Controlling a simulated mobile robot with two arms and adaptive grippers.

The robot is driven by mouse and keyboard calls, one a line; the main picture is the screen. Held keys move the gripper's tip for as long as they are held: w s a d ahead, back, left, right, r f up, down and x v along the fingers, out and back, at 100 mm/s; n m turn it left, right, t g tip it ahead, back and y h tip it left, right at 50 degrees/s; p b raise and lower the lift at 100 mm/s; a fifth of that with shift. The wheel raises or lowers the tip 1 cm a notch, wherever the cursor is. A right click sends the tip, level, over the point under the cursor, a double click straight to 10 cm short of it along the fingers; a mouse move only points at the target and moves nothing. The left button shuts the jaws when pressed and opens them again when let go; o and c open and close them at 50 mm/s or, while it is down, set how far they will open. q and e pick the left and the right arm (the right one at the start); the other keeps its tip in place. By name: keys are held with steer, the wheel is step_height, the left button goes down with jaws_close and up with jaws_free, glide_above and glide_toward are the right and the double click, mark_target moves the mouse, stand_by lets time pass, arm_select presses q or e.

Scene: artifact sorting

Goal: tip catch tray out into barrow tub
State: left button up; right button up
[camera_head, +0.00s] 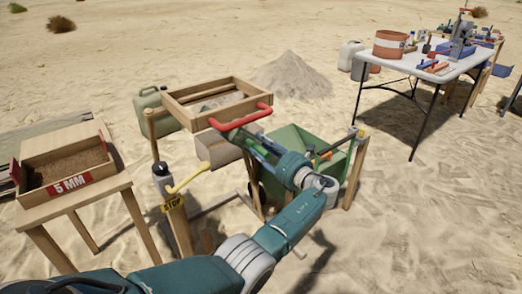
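A rectangular wooden tray (183,113) with a red bar handle (241,118) on its near right side is at the centre, with some grey material inside. I take it as the catch tray, though no label shows. The green barrow tub (333,160) is just right of it and lower, partly hidden by my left arm. My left gripper (243,137) is at the tray's near right side, close below the red handle. Its fingers are small and overlapped, so I cannot tell whether they grip the handle. My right gripper is not in view.
A wooden box marked 5 MM (70,187) holds brown soil on a wooden stand at left. A post with a STOP sign (173,203) and a yellow lever (188,179) stand before the tray. A white table (425,66) with tools is at back right. Open sand lies at right.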

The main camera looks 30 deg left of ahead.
arm_select(q)
steer(key=shift+s+f, duration=0.1)
steer(key=shift+f, duration=0.1)
steer(key=shift+s+d+f, duration=0.1)
steer(key=shift+d, duration=0.1)
steer(key=v, duration=1.1)
steer(key=shift+d+r, duration=0.25)
steer(key=shift+d, duration=0.05)
steer(key=shift+f, duration=0.1)
stand_by(0.7)
